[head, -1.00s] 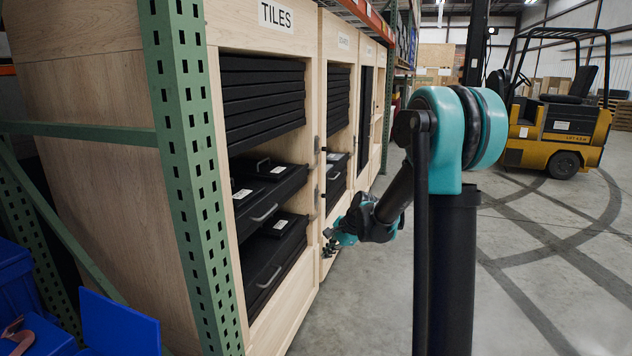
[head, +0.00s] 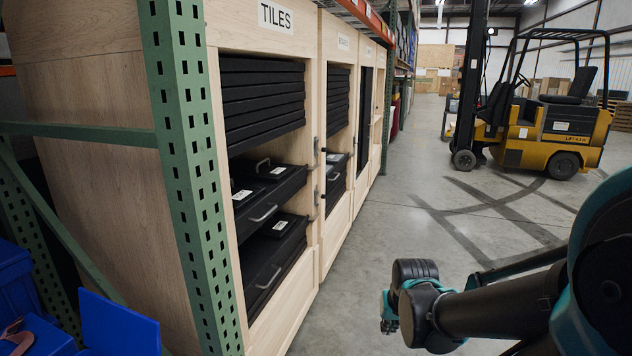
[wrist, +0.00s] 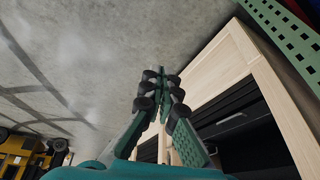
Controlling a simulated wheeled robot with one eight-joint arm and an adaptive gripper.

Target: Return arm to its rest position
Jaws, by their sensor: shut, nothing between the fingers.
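My gripper (head: 388,312) is low at the bottom centre-right of the head view, over the floor in front of the shelving and clear of it. In the wrist view my gripper (wrist: 162,82) points over bare concrete, its two green fingers drawn together at the tips with nothing between them. My arm reaches in from the lower right of the head view, folded low. No held object shows in either view.
A wooden cabinet (head: 285,340) labelled TILES stands at left with black cases (head: 270,185) inside. A green rack post (head: 187,150) and blue bins (head: 118,325) are nearer. A yellow forklift (head: 555,135) stands at back right. The floor (head: 400,225) between is clear.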

